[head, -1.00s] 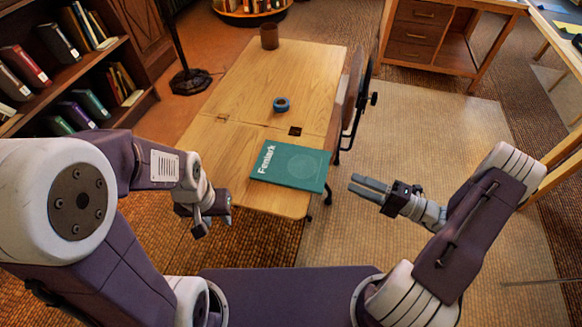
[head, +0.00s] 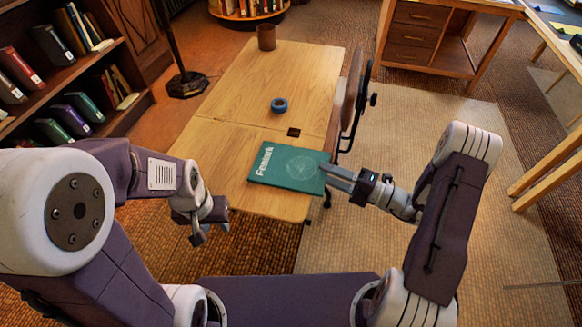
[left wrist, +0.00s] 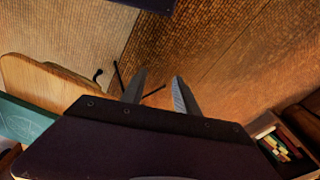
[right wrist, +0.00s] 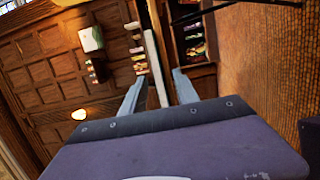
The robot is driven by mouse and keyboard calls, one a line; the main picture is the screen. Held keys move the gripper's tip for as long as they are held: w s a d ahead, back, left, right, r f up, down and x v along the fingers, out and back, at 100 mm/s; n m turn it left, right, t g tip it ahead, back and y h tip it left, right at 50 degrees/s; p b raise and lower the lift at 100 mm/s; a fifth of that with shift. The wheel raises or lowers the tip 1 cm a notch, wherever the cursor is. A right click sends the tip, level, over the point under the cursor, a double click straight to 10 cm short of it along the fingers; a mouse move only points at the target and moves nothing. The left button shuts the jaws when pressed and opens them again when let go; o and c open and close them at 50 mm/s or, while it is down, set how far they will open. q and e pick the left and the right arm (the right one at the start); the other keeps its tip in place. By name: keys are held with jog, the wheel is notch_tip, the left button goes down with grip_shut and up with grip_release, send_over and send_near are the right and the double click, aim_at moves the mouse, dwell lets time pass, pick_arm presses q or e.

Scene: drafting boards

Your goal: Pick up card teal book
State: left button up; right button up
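The teal book (head: 285,168), with white lettering on its cover, lies flat on the near part of the wooden table (head: 240,185). Its right end sticks out a little past the table's right edge. My right gripper (head: 325,173) is open at that overhanging end. In the right wrist view a pale narrow strip, which looks like the book (right wrist: 157,75) edge-on, stands between its fingers; I cannot tell whether they touch it. My left gripper (head: 207,228) is open and empty, left of the table's near corner. The left wrist view shows part of the book (left wrist: 22,122).
A blue tape roll (head: 279,105) and a small dark square (head: 294,132) are on the table beyond the book. A brown cup (head: 266,37) stands at the far end. A chair (head: 347,100) is against the table's right side. A bookshelf (head: 75,75) is at the left.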

grip_shut()
dwell(1.3)
